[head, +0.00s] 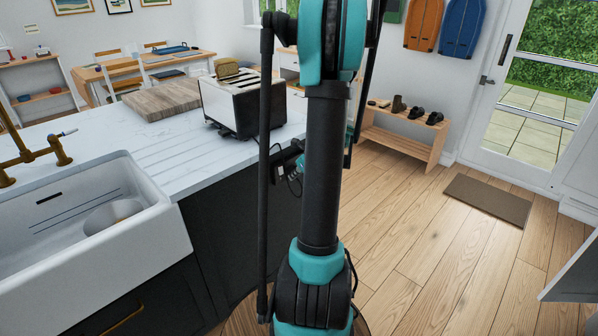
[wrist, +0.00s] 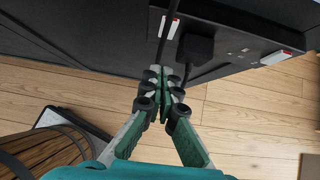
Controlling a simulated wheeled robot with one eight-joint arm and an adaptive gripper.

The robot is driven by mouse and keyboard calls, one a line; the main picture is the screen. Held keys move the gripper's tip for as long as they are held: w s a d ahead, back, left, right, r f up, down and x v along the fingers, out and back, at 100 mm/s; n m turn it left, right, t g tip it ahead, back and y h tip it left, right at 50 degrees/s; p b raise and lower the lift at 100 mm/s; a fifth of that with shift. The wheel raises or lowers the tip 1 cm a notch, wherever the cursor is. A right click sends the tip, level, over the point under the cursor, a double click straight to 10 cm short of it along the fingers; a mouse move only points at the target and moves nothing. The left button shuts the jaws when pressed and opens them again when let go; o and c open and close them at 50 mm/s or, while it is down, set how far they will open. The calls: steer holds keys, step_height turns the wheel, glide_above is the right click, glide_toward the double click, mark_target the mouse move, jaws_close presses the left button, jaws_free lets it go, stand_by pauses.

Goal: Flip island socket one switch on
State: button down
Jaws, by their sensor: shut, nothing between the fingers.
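The island socket (wrist: 236,48) is a dark double plate on the island's dark side panel in the wrist view. It has a white switch with a red mark (wrist: 170,27) at its left end and another (wrist: 275,57) at its right end. I cannot tell which one is switch one, or whether either is on. A black plug (wrist: 195,48) with a cable sits in the left outlet; the right outlet is empty. My gripper (wrist: 165,76) is shut and empty, its tips just below the left switch and plug. In the head view my arm hides most of this area.
A toaster (head: 237,103) with bread stands on the white island worktop (head: 185,150), above the socket side. A sink (head: 85,215) is at left. A wooden barrel-like container (wrist: 40,152) is low left in the wrist view. The wooden floor at right is mostly clear.

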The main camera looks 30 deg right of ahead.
mark_target(282, 173)
steer(key=shift+w+a+f, duration=0.1)
steer(key=shift+w+a, duration=0.15)
steer(key=shift+w, duration=0.4)
steer(key=shift+w+a+f, duration=0.15)
steer(key=shift+w+a, duration=0.1)
steer(key=shift+w, duration=0.45)
steer(key=shift+w+a+f, duration=0.1)
steer(key=shift+w+a, duration=0.15)
steer(key=shift+w, duration=0.4)
steer(key=shift+w+f, duration=0.15)
steer(key=shift+w, duration=0.1)
steer(key=shift+a, duration=0.1)
steer(key=shift+r, duration=0.85)
